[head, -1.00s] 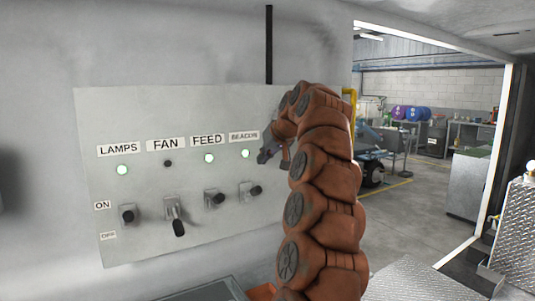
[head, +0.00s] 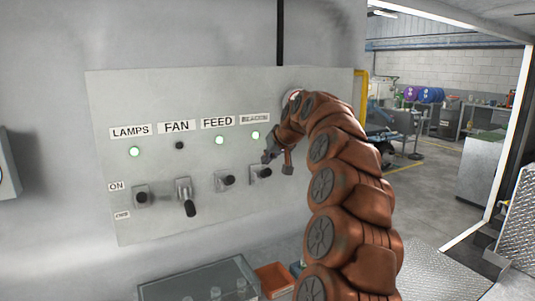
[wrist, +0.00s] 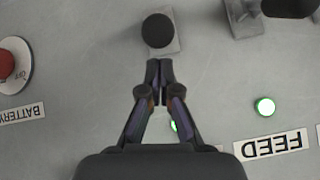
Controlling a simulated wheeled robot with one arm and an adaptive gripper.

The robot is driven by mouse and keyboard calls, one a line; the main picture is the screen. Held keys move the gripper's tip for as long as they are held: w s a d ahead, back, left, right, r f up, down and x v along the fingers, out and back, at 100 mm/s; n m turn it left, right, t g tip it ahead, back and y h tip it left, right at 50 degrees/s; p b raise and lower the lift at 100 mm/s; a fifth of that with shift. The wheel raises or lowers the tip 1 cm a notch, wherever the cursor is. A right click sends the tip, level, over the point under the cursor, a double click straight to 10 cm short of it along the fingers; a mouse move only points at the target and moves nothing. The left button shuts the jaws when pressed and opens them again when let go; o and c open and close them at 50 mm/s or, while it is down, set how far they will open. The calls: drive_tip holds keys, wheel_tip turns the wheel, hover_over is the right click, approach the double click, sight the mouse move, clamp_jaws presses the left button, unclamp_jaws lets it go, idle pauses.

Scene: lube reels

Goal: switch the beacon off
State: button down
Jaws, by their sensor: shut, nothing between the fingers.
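The beacon switch (head: 262,172) is the rightmost visible lever on the grey panel (head: 110,95), under the BEACON label (head: 255,119). Its black knob sticks out at about the ON level, and the green beacon light (head: 256,134) is lit. In the wrist view, which looks upside down, the round black knob (wrist: 158,30) lies just beyond the fingertips. My gripper (head: 268,158) is shut and empty, close above the knob; it also shows in the wrist view (wrist: 159,62). I cannot tell whether it touches the knob. My fingers partly cover the beacon light in the wrist view.
The lamps switch (head: 142,197), fan switch (head: 187,200) and feed switch (head: 226,181) stand left of it. Only the fan lever hangs down, its light dark. A red battery knob (wrist: 8,65) is nearby. A clear-topped case (head: 200,285) and an orange bin (head: 273,278) lie below.

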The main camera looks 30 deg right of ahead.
drive_tip(key=shift+s+a+f, duration=0.15)
drive_tip(key=shift+s+f, duration=0.15)
drive_tip(key=shift+f, duration=0.1)
idle(0.3)
drive_tip(key=shift+f, duration=0.2)
